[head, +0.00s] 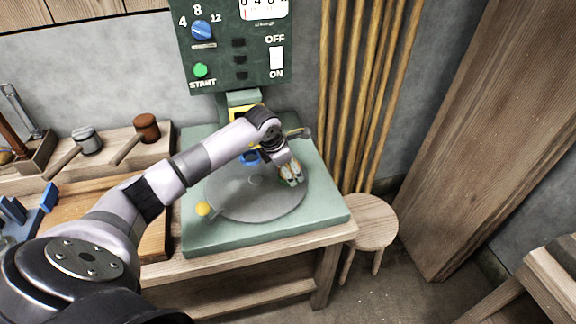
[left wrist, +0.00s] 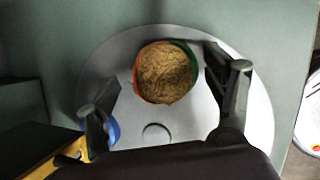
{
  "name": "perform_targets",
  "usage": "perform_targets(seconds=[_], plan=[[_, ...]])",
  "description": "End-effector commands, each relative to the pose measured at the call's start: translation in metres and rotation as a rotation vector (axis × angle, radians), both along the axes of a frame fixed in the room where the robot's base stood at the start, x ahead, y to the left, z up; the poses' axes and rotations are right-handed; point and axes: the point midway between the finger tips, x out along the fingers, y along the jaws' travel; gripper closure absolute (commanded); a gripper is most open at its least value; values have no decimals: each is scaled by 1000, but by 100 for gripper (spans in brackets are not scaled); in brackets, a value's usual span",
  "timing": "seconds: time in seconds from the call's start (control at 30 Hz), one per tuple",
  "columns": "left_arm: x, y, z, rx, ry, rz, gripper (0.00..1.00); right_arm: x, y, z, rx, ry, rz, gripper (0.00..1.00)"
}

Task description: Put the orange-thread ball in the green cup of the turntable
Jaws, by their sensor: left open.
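A tan ball (left wrist: 165,75) shows in the left wrist view, with an orange-red edge on its left side. A green rim (left wrist: 194,66), which looks like the green cup, curves along its right side. The ball appears to sit in the cup, over the grey turntable (left wrist: 260,115). My left gripper (head: 291,171) is above the right part of the turntable (head: 240,203) in the head view. Its fingers are open on both sides of the ball, with visible gaps. In the head view the gripper mostly hides ball and cup. My right gripper is not in view.
A blue cup (head: 249,159) stands on the turntable, left of my gripper. A yellow knob (head: 203,208) is at the turntable's front left edge. A green control panel (head: 238,50) stands behind. Mallets (head: 147,127) lie at the left; a stool (head: 366,222) stands right.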

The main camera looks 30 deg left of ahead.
Motion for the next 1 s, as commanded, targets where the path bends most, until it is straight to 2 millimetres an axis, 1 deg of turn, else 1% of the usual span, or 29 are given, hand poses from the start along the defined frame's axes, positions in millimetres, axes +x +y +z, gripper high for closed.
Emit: perform_targets(seconds=[0.17, 0.33, 0.47, 0.7, 0.83, 1.0], plan=[[-1, 0, 0, 0, 1, 0, 24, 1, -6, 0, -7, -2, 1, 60], [-7, 2, 12, 3, 0, -1, 24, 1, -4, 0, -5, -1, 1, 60], [-32, 4, 9, 4, 4, -4, 24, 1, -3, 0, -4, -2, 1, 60], [-86, 9, 9, 6, 5, -2, 24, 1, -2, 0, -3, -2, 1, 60], [-107, 9, 10, 5, 5, -3, 24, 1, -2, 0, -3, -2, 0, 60], [-121, 11, 10, 3, 2, 0, 24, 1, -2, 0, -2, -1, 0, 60]])
